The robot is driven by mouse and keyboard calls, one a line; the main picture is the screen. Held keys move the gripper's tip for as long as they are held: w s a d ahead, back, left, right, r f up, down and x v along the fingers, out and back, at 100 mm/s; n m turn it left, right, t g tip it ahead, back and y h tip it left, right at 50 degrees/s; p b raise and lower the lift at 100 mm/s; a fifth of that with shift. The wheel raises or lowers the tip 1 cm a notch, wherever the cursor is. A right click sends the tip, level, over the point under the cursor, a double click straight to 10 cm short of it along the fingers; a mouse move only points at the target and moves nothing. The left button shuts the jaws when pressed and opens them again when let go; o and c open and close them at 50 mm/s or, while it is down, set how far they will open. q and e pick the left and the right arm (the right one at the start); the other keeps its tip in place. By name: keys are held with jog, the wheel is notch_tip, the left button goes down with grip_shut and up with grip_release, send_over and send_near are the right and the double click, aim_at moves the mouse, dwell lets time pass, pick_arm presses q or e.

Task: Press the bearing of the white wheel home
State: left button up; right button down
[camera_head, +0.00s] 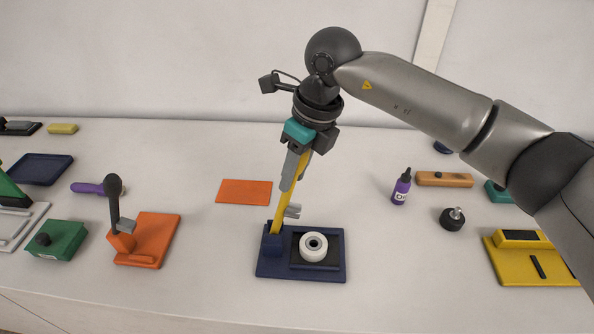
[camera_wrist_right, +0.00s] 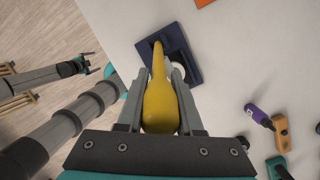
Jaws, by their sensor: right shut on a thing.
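The white wheel (camera_head: 314,247) lies flat on a dark blue press base (camera_head: 300,272), a dark bearing ring showing at its centre. A yellow lever (camera_head: 279,212) rises steeply from the blue block at the base's left, leaning right at its top. My right gripper (camera_head: 294,174) is shut on the lever's upper end. In the right wrist view, the fingers (camera_wrist_right: 157,88) flank the thick yellow handle (camera_wrist_right: 160,108). How deep the bearing sits I cannot tell.
An orange press (camera_head: 147,243) with a black-knobbed lever and a green block (camera_head: 57,240) stand left. An orange mat (camera_head: 244,192) lies behind. Right are a purple bottle (camera_head: 401,187), a black knobbed part (camera_head: 452,219) and a yellow base (camera_head: 520,270). The table around the blue base is clear.

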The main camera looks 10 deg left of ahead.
jog(key=c, duration=0.6)
grip_release()
jog(key=shift+o, duration=0.2)
jog(key=b+v, duration=0.1)
jog(key=v, duration=1.4)
jog(key=shift+b, duration=0.35)
